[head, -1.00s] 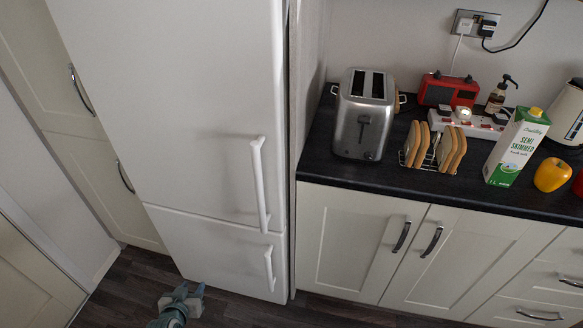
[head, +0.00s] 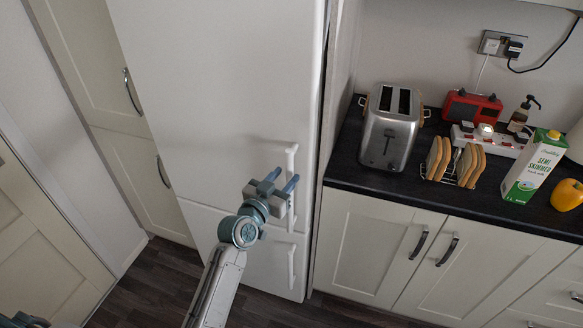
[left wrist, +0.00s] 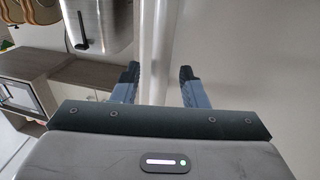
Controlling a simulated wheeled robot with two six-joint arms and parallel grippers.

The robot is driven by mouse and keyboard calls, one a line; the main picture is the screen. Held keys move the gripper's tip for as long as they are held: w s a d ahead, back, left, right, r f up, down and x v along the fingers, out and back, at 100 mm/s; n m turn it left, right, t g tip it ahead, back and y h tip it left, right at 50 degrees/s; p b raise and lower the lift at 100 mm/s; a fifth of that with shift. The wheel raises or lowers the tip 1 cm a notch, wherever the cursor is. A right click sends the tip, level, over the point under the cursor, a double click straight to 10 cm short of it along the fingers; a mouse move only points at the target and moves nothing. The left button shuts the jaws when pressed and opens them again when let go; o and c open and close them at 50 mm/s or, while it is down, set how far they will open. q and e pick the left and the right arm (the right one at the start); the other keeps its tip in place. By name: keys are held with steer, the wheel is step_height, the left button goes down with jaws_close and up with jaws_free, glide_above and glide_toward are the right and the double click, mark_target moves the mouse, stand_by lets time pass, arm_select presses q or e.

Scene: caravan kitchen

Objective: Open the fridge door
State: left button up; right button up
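The white fridge has a tall upper door (head: 220,90), which is shut, and a lower door (head: 235,255), also shut. The upper door has a long white vertical handle (head: 291,155) near its right edge. My left gripper (head: 283,179) is open in front of the lower part of that handle, with its fingers pointing towards it. In the left wrist view the handle (left wrist: 155,45) runs upright between the two spread fingertips (left wrist: 158,72). I cannot tell whether the fingers touch it.
A shorter handle (head: 291,268) is on the lower door. To the right, a dark worktop (head: 345,165) holds a toaster (head: 390,125), a toast rack (head: 452,163), a red radio (head: 472,106) and a milk carton (head: 533,168). Tall cupboards (head: 95,60) stand left of the fridge.

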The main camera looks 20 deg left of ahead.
mark_target(288, 174)
arm_select(q)
steer(key=shift+p+x, duration=0.3)
steer(key=shift+x, duration=1.45)
jaws_close()
